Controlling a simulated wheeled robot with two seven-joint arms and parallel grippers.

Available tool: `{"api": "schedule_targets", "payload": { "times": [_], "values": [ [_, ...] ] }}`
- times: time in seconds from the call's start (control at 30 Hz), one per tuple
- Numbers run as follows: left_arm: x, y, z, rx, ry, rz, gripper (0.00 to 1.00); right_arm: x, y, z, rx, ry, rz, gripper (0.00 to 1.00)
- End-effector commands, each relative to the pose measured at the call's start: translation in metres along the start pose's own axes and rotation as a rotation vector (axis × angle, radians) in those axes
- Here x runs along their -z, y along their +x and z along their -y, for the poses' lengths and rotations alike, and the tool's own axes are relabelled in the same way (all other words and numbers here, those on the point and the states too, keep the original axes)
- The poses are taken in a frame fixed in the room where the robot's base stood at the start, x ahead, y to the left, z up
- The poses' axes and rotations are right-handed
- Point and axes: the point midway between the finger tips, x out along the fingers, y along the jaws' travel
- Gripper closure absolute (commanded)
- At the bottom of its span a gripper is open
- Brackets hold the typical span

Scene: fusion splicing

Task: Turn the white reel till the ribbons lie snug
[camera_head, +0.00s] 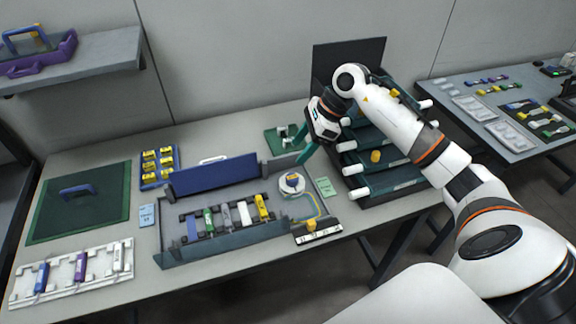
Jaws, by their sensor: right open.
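The white reel (285,191) sits at the right end of an open grey-blue tray (180,254) on the table. It has a dark blue and yellow centre. Thin yellow and blue ribbons (319,207) curve loosely from the reel's right side down toward a small numbered block (316,232). My right gripper (302,150) has teal fingers and is open. It hangs just above and beyond the reel, apart from it, with nothing seen between the fingers. My left gripper is not in view.
Several coloured modules stand in the tray, behind them a raised blue lid (213,174). A dark drawer rack (385,181) with white handles stands close right of the reel. A green card (326,187) lies between them. A green mat (80,215) lies left.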

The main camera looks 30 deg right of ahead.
Motion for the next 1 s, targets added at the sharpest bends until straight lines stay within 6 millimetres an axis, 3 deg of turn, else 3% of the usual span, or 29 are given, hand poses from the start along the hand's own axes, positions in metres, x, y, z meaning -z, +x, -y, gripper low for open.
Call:
{"api": "schedule_targets", "payload": {
  "times": [0.13,0.27,0.7,1.0],
  "values": [
    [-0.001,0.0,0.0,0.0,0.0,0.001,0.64,-0.023,-0.016,-0.006,0.002,-0.009,0.114,0.46],
    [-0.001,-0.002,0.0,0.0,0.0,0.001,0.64,-0.027,-0.009,-0.006,0.007,-0.009,0.129,0.46],
    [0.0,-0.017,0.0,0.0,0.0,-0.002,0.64,-0.036,0.073,-0.004,0.009,-0.008,0.125,0.46],
    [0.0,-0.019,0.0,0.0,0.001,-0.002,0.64,-0.04,0.1,-0.005,0.005,-0.009,0.126,0.46]
  ]
}}
